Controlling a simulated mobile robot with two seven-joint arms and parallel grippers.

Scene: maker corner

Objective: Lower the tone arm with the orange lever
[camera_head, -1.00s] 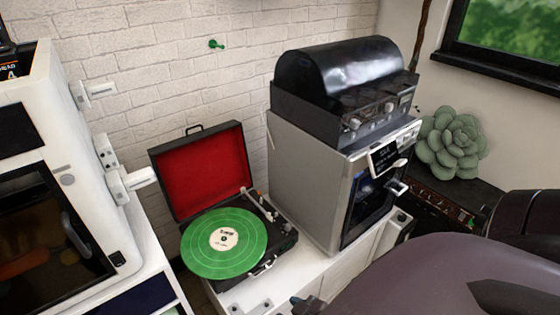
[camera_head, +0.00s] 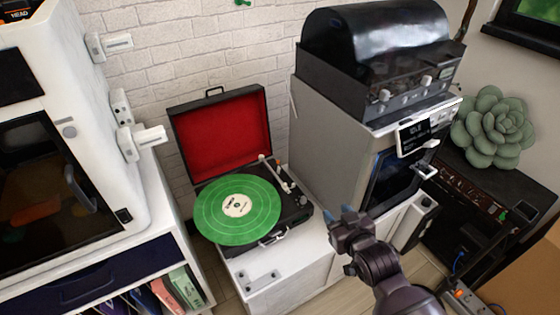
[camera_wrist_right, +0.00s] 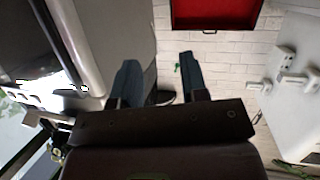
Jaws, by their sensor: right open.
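The record player (camera_head: 305,213) stands open on a white cabinet, its red-lined lid raised. A green record (camera_head: 237,208) lies on it. The pale tone arm (camera_head: 285,182) is at the right of the record; whether its needle touches cannot be told. A small orange spot (camera_head: 278,164) near the tone arm's back end may be the lever. My right gripper (camera_head: 345,213) is open and empty, right of the player and apart from it. In the right wrist view its two fingers (camera_wrist_right: 160,80) are spread with nothing between them. My left gripper is not seen.
A grey machine (camera_head: 335,140) with a black domed unit (camera_head: 375,45) on top stands right of the player. A white cabinet-like machine (camera_head: 85,150) stands at the left. A green succulent (camera_head: 492,128) is at the right. The cabinet front is fairly clear.

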